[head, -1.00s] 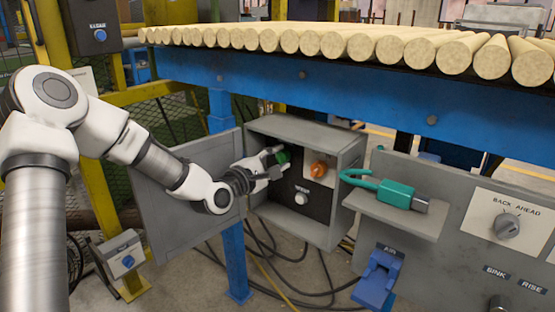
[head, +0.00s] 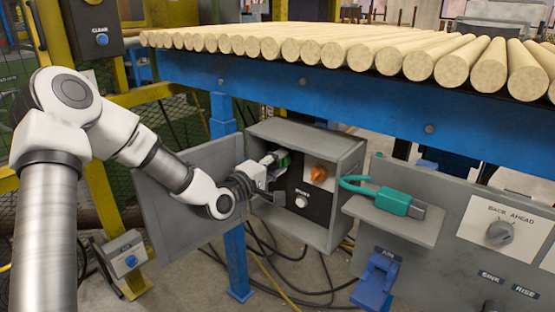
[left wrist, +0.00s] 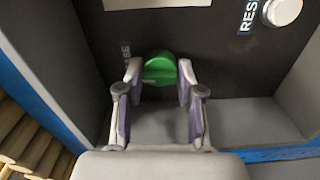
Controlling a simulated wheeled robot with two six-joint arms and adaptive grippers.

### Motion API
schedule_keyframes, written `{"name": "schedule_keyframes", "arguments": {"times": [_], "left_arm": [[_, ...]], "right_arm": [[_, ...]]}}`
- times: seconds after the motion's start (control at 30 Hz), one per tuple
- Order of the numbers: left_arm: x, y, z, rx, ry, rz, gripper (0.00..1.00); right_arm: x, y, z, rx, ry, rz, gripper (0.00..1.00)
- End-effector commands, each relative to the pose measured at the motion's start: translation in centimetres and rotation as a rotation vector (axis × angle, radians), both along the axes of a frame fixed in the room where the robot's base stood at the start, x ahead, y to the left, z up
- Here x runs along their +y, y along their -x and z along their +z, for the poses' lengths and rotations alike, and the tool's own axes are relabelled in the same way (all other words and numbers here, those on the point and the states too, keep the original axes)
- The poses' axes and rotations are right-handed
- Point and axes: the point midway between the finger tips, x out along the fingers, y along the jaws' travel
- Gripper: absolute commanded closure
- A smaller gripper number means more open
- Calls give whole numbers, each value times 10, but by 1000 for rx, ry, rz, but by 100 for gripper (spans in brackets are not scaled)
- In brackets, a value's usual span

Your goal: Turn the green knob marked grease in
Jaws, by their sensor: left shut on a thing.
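The green knob (left wrist: 160,68) sits on the dark panel inside the open grey box (head: 345,150). A label beside it in the left wrist view is mostly hidden; only its last letters show. My left gripper (left wrist: 157,75) reaches into the box with one finger on each side of the knob and is shut on it. In the head view the gripper (head: 274,167) covers much of the green knob (head: 283,160). My right gripper is not in view.
An orange knob (head: 318,174) and a white button (head: 301,201) are on the same panel. The box's grey door (head: 185,205) hangs open at left. A green padlock (head: 395,201) lies on a grey shelf (head: 385,222) at right. Wooden rods (head: 305,48) lie above.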

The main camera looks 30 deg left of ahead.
Motion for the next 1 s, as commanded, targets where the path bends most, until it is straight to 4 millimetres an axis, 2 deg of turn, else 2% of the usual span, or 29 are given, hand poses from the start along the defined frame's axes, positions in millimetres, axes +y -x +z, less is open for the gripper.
{"name": "schedule_keyframes", "arguments": {"times": [1.0], "left_arm": [[0,0,4,-75,-961,0,98]], "right_arm": [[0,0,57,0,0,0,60]]}}
